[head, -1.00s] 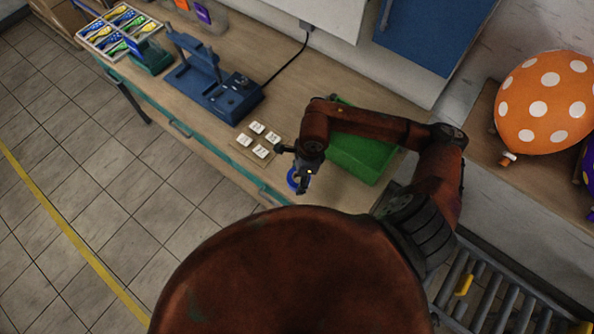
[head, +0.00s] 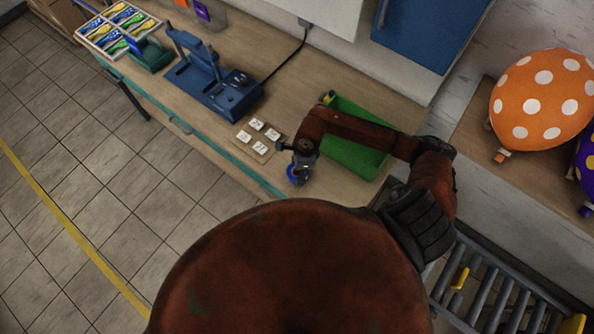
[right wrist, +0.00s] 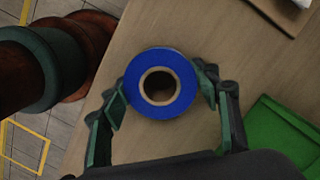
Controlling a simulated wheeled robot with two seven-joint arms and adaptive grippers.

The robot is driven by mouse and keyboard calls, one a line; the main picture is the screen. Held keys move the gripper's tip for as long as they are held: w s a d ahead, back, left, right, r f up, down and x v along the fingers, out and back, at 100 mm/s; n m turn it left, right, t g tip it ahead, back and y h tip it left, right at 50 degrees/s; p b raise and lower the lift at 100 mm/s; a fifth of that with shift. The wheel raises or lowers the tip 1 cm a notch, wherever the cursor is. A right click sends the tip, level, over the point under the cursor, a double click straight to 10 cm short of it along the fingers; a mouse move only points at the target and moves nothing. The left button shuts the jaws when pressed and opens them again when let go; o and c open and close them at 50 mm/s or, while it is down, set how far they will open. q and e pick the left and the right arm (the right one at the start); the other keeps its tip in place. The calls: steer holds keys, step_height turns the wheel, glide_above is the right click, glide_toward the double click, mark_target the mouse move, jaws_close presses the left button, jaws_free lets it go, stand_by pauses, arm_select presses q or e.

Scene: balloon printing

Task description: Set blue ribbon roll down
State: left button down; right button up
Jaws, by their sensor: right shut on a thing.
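The blue ribbon roll (right wrist: 160,82) shows in the right wrist view as a blue ring with a brown core, its flat face toward the camera. My right gripper (right wrist: 161,88) has a finger on each side of the roll and is shut on it. In the head view the roll (head: 292,174) is a small blue shape at the tip of my right gripper (head: 298,171), over the front part of the wooden table (head: 225,165). I cannot tell whether the roll touches the table. My left gripper is not in view.
A green tray (head: 355,150) lies behind my right forearm. A board with white number cards (head: 258,136) is left of the gripper. A blue machine (head: 215,85) and a box of balloon packs (head: 118,30) stand farther left. The table's front edge is close to the roll.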

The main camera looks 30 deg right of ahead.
steer(key=shift+f, duration=0.15)
steer(key=o, duration=1.2)
steer(key=shift+r, duration=0.3)
steer(key=r, duration=0.4)
steer(key=d+r+b, duration=0.1)
steer(key=r, duration=0.2)
steer(key=r+b, duration=0.1)
steer(key=r, duration=0.3)
steer(key=shift+s+d+r, duration=0.35)
steer(key=shift+a, duration=0.1)
